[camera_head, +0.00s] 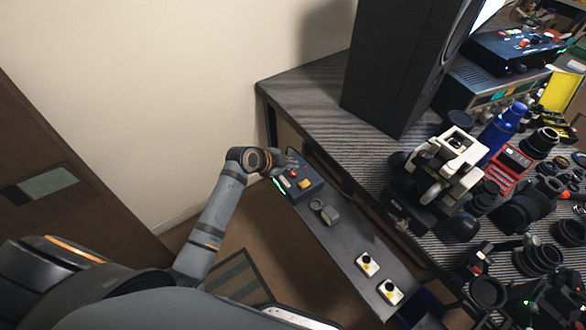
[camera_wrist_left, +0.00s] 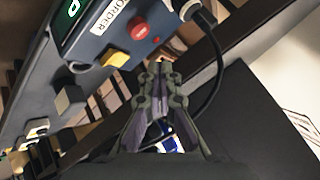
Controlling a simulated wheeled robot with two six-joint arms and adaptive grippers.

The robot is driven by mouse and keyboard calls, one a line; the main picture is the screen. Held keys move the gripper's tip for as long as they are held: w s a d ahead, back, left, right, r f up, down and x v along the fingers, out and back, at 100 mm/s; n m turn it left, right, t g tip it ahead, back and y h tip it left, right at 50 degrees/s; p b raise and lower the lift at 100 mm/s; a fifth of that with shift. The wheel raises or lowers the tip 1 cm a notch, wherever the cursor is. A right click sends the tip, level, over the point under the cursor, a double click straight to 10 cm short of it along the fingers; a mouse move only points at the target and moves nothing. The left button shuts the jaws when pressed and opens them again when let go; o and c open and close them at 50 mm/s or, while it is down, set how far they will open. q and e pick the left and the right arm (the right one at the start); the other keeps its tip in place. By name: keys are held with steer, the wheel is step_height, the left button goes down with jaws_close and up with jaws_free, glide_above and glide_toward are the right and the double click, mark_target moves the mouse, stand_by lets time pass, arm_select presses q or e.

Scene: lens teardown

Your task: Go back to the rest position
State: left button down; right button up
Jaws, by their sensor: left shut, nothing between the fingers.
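My left arm comes in from the lower left in the head view. Its wrist hides most of the left gripper (camera_head: 276,160), which is beside the control box (camera_head: 308,181) at the far end of the narrow shelf. In the left wrist view, the left gripper (camera_wrist_left: 160,68) is shut with its fingertips together and nothing between them. The fingertips are apart from the control box (camera_wrist_left: 105,30), which has a red button (camera_wrist_left: 139,29), a yellow button (camera_wrist_left: 115,60) and a green lit display. My right gripper is not in view.
The narrow shelf (camera_head: 340,240) carries two small white switch boxes (camera_head: 367,264). A black cable (camera_wrist_left: 214,70) runs from the control box close to the fingers. The striped table (camera_head: 310,95) holds a tall black speaker (camera_head: 395,65), a white microscope-like device (camera_head: 448,160) and many lens parts. Open floor lies left of the shelf.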

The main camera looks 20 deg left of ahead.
arm_select(q)
step_height(320, 180, up, 3)
steer(key=shift+p, duration=0.9)
steer(key=s+a+r+n+g+y, duration=0.1)
steer(key=s+a+n+g+y, duration=0.2)
steer(key=s+n, duration=0.7)
steer(key=s+a+n+g+y, duration=0.1)
steer(key=s+a+n+y, duration=0.3)
steer(key=s, duration=1.2)
step_height(320, 180, down, 25)
steer(key=s+a+g+h+p, duration=0.1)
steer(key=s+a+g+p, duration=0.1)
steer(key=a, duration=0.1)
steer(key=s+a+f+n, duration=0.1)
steer(key=s+f, duration=1.3)
steer(key=s, duration=0.4)
steer(key=shift+f+g+p, duration=0.3)
steer(key=shift+p, duration=0.1)
